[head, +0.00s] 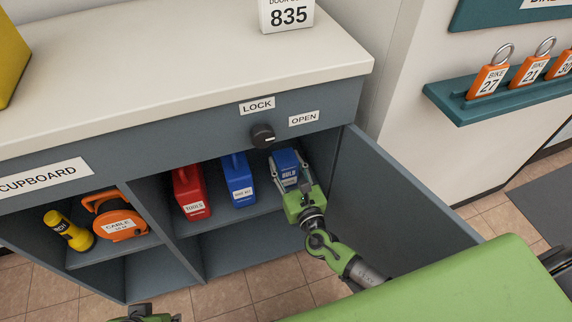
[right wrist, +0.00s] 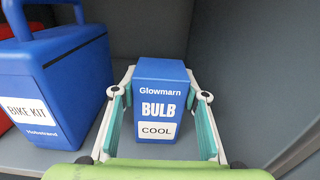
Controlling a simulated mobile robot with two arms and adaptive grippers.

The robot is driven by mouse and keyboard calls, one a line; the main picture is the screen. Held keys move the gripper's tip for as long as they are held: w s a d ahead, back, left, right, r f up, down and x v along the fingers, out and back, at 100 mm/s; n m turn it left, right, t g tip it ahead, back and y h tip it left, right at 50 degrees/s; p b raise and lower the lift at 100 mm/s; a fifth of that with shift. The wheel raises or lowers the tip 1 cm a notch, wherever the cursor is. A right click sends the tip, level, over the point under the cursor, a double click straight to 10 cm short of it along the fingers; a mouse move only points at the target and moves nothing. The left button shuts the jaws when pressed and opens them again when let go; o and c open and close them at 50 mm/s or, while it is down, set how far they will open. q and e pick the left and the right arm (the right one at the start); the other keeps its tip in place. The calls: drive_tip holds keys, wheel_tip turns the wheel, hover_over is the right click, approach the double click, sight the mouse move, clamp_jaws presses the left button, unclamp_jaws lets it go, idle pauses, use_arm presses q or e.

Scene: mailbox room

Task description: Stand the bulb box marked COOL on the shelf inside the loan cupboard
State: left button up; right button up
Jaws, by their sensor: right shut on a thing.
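The blue bulb box marked COOL (right wrist: 160,95) is upright in the right wrist view, between the fingers of my right gripper (right wrist: 160,118). In the head view the box (head: 286,158) is inside the loan cupboard (head: 220,118), at the right end of the shelf (head: 225,222). My right gripper (head: 290,183) is shut on it from the front. The box looks to be at shelf level; whether its base touches is hard to tell. The cupboard door (head: 385,200) stands open to the right. A small part of my left arm (head: 145,314) shows at the bottom; its fingers are not visible.
A blue bike kit case (head: 238,180) stands just left of the box, with a red tools case (head: 189,190) beyond it. An orange cable reel (head: 116,215) and a yellow torch (head: 68,230) sit in the left compartment. The open door closes off the right side.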

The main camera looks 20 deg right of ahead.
drive_tip(key=shift+f, duration=0.15)
use_arm(q)
drive_tip(key=shift+s+r, duration=0.1)
use_arm(e)
drive_tip(key=o, duration=1.1)
drive_tip(key=shift+o, duration=0.2)
drive_tip(key=shift+s+r, duration=0.1)
drive_tip(key=shift+r, duration=0.15)
use_arm(q)
drive_tip(key=shift+p+x, duration=0.3)
drive_tip(key=shift+x, duration=0.8)
use_arm(e)
drive_tip(key=s, duration=1.2)
drive_tip(key=shift+d, duration=0.2)
use_arm(q)
drive_tip(key=shift+d, duration=0.1)
use_arm(e)
drive_tip(key=shift+w, duration=0.1)
